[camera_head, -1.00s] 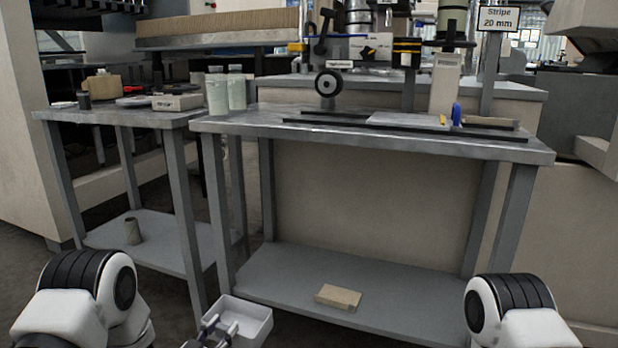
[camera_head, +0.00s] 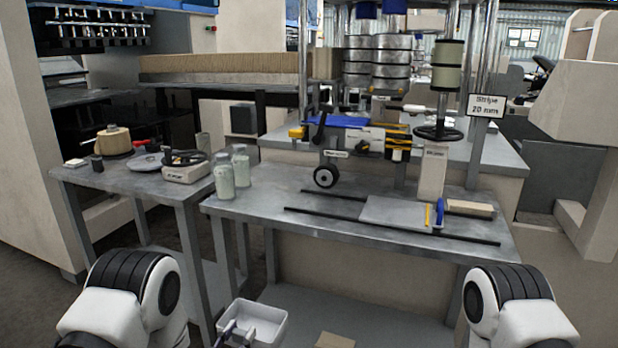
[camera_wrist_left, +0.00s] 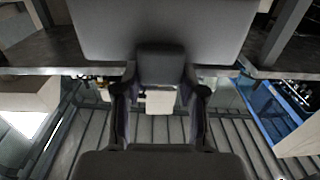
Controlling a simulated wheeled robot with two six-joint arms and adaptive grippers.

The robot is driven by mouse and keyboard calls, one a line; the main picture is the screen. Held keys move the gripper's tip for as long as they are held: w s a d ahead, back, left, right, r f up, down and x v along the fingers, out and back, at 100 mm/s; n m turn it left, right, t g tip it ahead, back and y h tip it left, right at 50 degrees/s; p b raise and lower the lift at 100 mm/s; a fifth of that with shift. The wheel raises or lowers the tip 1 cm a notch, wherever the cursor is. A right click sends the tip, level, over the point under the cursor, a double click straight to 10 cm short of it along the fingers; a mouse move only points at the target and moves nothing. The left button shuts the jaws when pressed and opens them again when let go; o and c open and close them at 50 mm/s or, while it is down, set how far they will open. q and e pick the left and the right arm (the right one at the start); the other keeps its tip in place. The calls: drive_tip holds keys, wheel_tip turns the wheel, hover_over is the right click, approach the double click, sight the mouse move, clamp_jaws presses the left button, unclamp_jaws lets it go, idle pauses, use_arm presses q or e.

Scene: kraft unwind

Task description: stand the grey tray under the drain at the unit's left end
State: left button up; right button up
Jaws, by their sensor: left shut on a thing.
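The grey tray (camera_head: 268,318) is a pale, open, shallow box low in the head view, in front of the bench. My left gripper (camera_head: 238,331) is shut on its near left side and holds it below the bench top. In the left wrist view the fingers (camera_wrist_left: 160,100) show, with a broad grey surface above them that looks like the tray (camera_wrist_left: 100,30). The unit (camera_head: 365,137) stands at the back of the bench, with a yellow part (camera_head: 297,132) at its left end. I cannot make out the drain. My right gripper is out of view.
The bench (camera_head: 265,205) carries two jars (camera_head: 232,175), a black wheel (camera_head: 325,177), dark rails (camera_head: 390,226) and a flat plate (camera_head: 395,212). A side table (camera_head: 120,182) with several items stands left. Bench top right of the jars is clear.

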use_arm(q)
wheel_tip(320, 180, up, 14)
drive_tip(key=s+n+y+p, duration=0.2)
drive_tip(key=s+y+p, duration=0.1)
drive_tip(key=p, duration=0.8)
drive_tip(key=s+a+r+n+t+y, duration=0.1)
drive_tip(key=s+a+r+y, duration=0.1)
drive_tip(key=s+a+r, duration=0.1)
drive_tip(key=shift+s+a+r+n+y, duration=0.35)
drive_tip(key=shift+s+a, duration=0.25)
drive_tip(key=shift+s, duration=0.5)
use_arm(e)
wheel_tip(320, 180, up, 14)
